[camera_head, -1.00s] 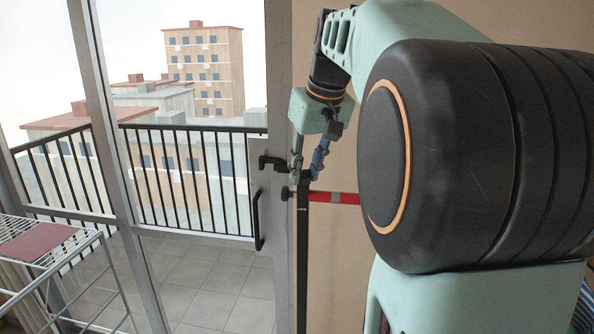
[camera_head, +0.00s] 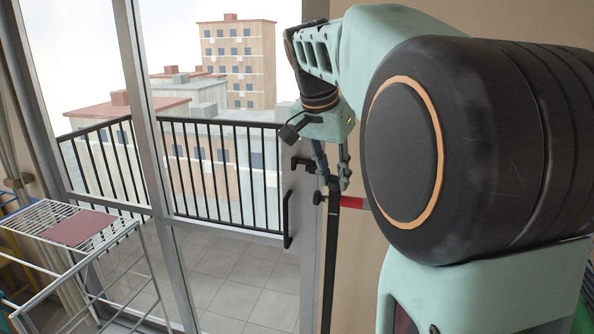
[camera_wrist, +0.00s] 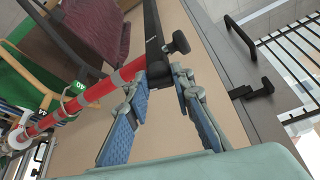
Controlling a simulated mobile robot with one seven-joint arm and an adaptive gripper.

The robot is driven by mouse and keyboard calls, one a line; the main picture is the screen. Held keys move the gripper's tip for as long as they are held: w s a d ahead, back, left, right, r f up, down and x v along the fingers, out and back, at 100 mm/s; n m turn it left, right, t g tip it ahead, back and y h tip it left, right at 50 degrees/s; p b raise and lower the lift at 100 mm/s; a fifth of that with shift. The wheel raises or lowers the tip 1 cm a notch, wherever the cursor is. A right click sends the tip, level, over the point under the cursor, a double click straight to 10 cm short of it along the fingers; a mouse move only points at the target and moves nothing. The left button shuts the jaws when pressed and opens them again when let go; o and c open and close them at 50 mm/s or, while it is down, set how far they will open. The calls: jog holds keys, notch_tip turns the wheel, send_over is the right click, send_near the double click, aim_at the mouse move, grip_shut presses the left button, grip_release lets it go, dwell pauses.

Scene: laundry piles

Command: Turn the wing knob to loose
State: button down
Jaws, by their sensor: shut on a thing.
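A black upright post (camera_head: 329,260) stands beside the door frame, with a red bar (camera_head: 353,202) running right from near its top. A black side knob (camera_head: 319,198) sticks out left of the post; it also shows in the wrist view (camera_wrist: 180,41). My gripper (camera_head: 333,184) reaches down to the post's top from above. In the wrist view its blue-padded fingers (camera_wrist: 167,77) close around the black piece (camera_wrist: 157,72) at the post's end. The side knob is outside the fingers. The fingertips partly hide the gripped piece, and I cannot tell whether it is the wing knob.
A glass balcony door (camera_head: 225,180) with a black handle (camera_head: 288,220) and latch (camera_head: 304,165) is close left of the gripper. A white drying rack (camera_head: 70,255) holds a dark red cloth (camera_head: 80,228). Chairs (camera_wrist: 27,95) show in the wrist view.

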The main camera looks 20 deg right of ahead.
jog(key=shift+w+m+g+p, duration=0.1)
jog(key=shift+m+g+p, duration=0.3)
jog(key=shift+m, duration=0.7)
jog(key=c, duration=1.7)
grip_release()
jog(key=shift+h, duration=0.3)
jog(key=v, duration=1.2)
jog(key=shift+w, duration=0.1)
